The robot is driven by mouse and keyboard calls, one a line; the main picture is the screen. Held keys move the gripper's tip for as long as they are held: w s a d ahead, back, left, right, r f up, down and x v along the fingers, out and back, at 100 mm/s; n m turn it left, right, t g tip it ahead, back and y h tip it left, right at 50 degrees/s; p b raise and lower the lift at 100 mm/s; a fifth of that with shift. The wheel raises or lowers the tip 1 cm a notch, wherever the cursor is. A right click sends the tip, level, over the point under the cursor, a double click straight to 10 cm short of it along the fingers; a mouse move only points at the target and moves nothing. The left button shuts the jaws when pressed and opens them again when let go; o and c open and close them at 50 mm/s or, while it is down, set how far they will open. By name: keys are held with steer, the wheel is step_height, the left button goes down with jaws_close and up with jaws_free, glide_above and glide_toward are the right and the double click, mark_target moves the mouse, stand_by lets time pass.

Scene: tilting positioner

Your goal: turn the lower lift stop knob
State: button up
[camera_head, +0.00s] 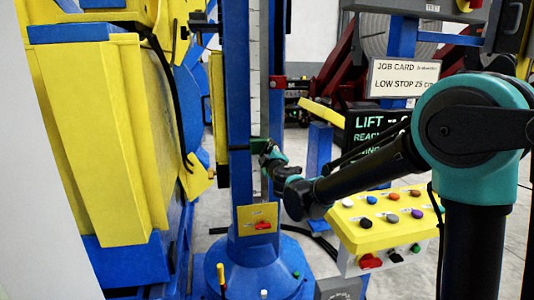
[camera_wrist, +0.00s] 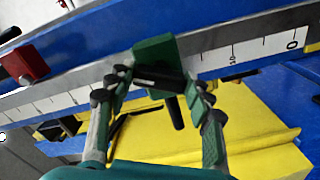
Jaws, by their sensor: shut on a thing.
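The lower lift stop is a green block (camera_wrist: 153,52) on the scale rail, seen in the wrist view. Its black bar-shaped knob (camera_wrist: 160,78) lies between the fingers of my gripper (camera_wrist: 152,88), which is shut on it. A dark stem (camera_wrist: 175,113) sticks out below the bar.
A red stop (camera_head: 278,82) sits higher on the column; it also shows in the wrist view (camera_wrist: 24,63). The scale (camera_wrist: 262,48) shows 0 and 10 right of the green block. A yellow button panel (camera_head: 385,220) stands right of the column. Large yellow machinery (camera_head: 85,140) fills the left.

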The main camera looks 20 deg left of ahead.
steer(key=shift+m, duration=0.3)
steer(key=o, duration=1.2)
steer(key=shift+c, duration=0.2)
steer(key=v, duration=1.2)
steer(key=shift+s, duration=0.15)
